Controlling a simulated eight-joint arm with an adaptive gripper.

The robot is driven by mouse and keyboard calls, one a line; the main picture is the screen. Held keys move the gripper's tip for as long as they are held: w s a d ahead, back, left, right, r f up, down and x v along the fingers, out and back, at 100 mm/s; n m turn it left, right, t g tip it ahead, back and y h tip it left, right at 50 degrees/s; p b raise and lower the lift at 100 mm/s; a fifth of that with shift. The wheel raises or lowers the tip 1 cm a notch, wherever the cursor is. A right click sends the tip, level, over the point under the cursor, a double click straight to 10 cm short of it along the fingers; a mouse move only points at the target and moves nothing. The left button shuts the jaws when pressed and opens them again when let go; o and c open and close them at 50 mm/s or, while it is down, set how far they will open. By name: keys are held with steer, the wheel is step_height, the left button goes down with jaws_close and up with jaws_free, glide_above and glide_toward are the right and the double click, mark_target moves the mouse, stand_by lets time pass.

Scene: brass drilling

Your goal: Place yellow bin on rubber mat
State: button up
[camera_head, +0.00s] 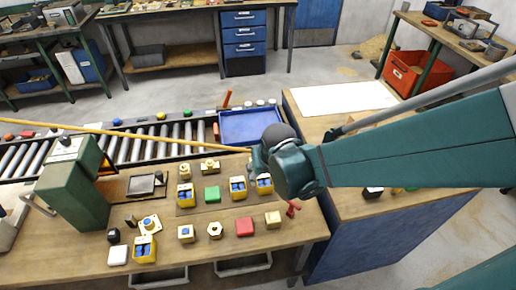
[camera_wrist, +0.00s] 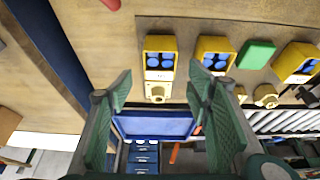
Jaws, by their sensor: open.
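Several yellow bins with blue contents stand on the workbench. Three are on a thin brown mat (camera_head: 224,204), apparently the rubber mat: a left bin (camera_head: 186,194), a middle bin (camera_head: 238,187) and a right bin (camera_head: 264,184). Another yellow bin (camera_head: 143,249) stands off the mat, at the front left. In the wrist view the right bin (camera_wrist: 160,55) is near my gripper (camera_wrist: 158,93), beyond its open, empty fingers. The middle bin (camera_wrist: 215,54) and left bin (camera_wrist: 298,62) are farther right. In the head view my wrist hides the fingers.
A green block (camera_head: 212,194) sits between bins on the mat. A red block (camera_head: 244,227) and brass parts lie in front. A green machine (camera_head: 74,183) stands left. Behind are a roller conveyor (camera_head: 130,145) and blue tray (camera_head: 250,126). A brass fitting (camera_wrist: 157,92) is close to my fingers.

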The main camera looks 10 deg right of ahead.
steer(key=shift+p+v, duration=0.5)
steer(key=shift+v, duration=1.5)
steer(key=shift+d+r, duration=0.1)
steer(key=shift+r, duration=0.05)
steer(key=s+d+r+t, duration=0.1)
steer(key=s+d+r, duration=0.3)
steer(key=r, duration=0.3)
steer(key=s+d+r+t, duration=0.1)
steer(key=s+d+r, duration=0.3)
steer(key=s+r, duration=0.2)
steer(key=shift+s+r+t, duration=0.25)
steer(key=shift+r+t, duration=0.15)
steer(key=shift+r, duration=0.15)
